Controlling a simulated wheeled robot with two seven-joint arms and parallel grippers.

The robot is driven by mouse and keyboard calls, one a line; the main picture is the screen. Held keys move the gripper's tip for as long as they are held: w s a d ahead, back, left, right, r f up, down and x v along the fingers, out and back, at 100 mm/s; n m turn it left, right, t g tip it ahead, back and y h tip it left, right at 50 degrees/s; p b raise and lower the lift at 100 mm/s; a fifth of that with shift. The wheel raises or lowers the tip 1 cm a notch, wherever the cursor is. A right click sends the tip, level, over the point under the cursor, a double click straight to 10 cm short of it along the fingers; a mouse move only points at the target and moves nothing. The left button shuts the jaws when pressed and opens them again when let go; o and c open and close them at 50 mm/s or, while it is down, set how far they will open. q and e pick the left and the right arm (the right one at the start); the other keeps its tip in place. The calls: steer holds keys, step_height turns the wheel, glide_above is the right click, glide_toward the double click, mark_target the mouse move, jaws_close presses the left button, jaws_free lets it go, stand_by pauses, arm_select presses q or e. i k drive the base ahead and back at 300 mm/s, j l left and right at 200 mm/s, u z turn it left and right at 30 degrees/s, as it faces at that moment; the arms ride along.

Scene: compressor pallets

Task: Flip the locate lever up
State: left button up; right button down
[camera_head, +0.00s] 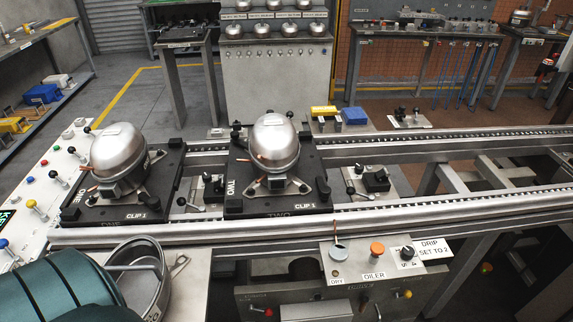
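Several levers show, and I cannot read a label naming one as the locate lever. A lever with a black ball knob (184,202) lies low on a metal plate between pallet ONE (140,207) and pallet TWO (290,206). A similar lever (354,191) is on a plate right of pallet TWO, its knob toward the upper left. Each pallet carries a silver compressor, at left (118,150) and at right (274,142). Neither of my grippers is in view.
A conveyor rail (450,202) runs across the front. Below it is an oiler panel (360,262) with knobs. A control panel (42,195) with buttons and small levers stands at left. A round metal pan (152,290) is at the lower left.

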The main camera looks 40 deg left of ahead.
mark_target(30, 203)
steer(key=u, duration=2.75)
steer(key=j+z, duration=0.6)
steer(key=z, duration=0.15)
steer(key=k+j+z, duration=0.1)
steer(key=j+z, duration=0.3)
steer(key=l, duration=0.1)
